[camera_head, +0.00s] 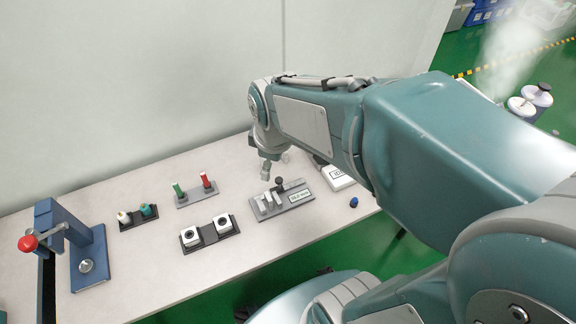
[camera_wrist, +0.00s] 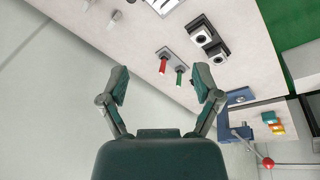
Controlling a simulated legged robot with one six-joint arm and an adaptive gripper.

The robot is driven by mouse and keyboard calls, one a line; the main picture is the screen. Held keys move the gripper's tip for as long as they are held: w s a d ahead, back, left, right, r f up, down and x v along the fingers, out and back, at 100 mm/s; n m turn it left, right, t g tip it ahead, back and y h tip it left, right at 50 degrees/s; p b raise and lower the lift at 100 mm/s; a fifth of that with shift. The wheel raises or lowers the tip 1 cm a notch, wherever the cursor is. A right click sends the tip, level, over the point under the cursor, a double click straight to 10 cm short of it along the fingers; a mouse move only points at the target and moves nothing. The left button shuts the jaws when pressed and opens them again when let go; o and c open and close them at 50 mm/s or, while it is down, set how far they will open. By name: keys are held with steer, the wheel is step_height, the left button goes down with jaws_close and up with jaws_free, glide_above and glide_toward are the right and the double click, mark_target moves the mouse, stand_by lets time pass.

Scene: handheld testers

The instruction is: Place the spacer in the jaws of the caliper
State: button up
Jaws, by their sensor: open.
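The grey block (camera_head: 268,210) with upright jaw-like pieces, a dark knob and a green display looks like the caliper; it lies right of centre on the table, and its edge shows at the top of the wrist view. I cannot tell for sure which thing is the spacer; a small dark-blue round piece (camera_head: 353,202) sits by the table's front edge, right of the caliper. My gripper (camera_wrist: 160,86) is open and empty, its two fingers wide apart. In the head view it hangs above the back of the table, behind the caliper.
A blue press (camera_head: 92,262) with a red knob stands far left. A black holder, a grey holder with green (camera_head: 179,190) and red (camera_head: 207,183) pins, and two white blocks (camera_head: 206,233) stand between. A white labelled box (camera_head: 337,178) is right. A wall runs behind.

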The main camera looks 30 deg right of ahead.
steer(key=s+r+m+t, duration=0.3)
steer(key=s+r+m, duration=0.4)
steer(key=s+m, duration=0.2)
steer(key=shift+r+m, duration=0.25)
steer(key=shift+m, duration=0.05)
